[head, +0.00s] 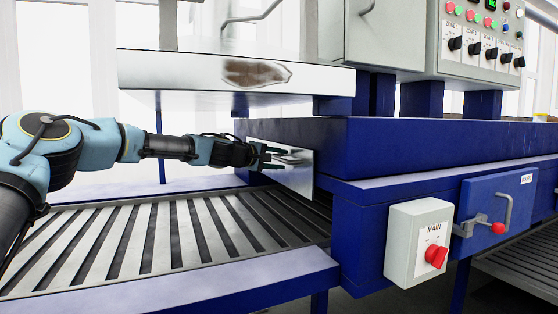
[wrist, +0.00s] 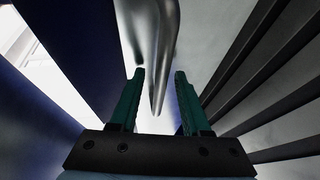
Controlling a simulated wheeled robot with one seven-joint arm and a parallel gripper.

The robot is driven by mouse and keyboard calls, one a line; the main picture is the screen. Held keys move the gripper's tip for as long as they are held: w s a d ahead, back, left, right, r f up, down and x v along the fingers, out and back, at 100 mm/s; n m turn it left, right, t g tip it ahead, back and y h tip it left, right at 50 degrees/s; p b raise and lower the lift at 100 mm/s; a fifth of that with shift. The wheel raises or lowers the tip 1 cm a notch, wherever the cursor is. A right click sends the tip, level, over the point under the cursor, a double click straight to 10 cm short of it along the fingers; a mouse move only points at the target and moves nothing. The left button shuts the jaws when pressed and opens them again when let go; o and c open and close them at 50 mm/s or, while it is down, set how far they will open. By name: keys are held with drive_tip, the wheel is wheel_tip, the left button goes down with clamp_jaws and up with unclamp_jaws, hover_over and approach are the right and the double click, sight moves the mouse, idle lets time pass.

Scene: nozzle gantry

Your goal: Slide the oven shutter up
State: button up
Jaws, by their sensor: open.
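The oven shutter (head: 298,180) is a bright metal plate across the oven mouth at the end of the slatted conveyor, in the middle of the head view. It stands low in the mouth, with its lower edge near the slats. My gripper (head: 279,158) is open in front of the shutter's face. In the wrist view a curved, shiny metal handle (wrist: 152,45) comes down between the two green fingers of my gripper (wrist: 159,76). The fingers stand on either side of its lower end, and I cannot tell whether they touch it. My gripper hides part of the shutter.
The slatted conveyor (head: 150,235) runs below my arm. A metal hood (head: 190,75) overhangs it. The blue oven body (head: 420,145) lies right, with a MAIN switch box (head: 418,240), a latched blue panel (head: 500,200) and a control cabinet (head: 480,40).

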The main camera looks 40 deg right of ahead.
drive_tip(key=a+r+b, duration=0.2)
drive_tip(key=a+b, duration=0.2)
drive_tip(key=a, duration=0.6)
drive_tip(key=shift+s+a, duration=0.2)
drive_tip(key=shift+a, duration=0.1)
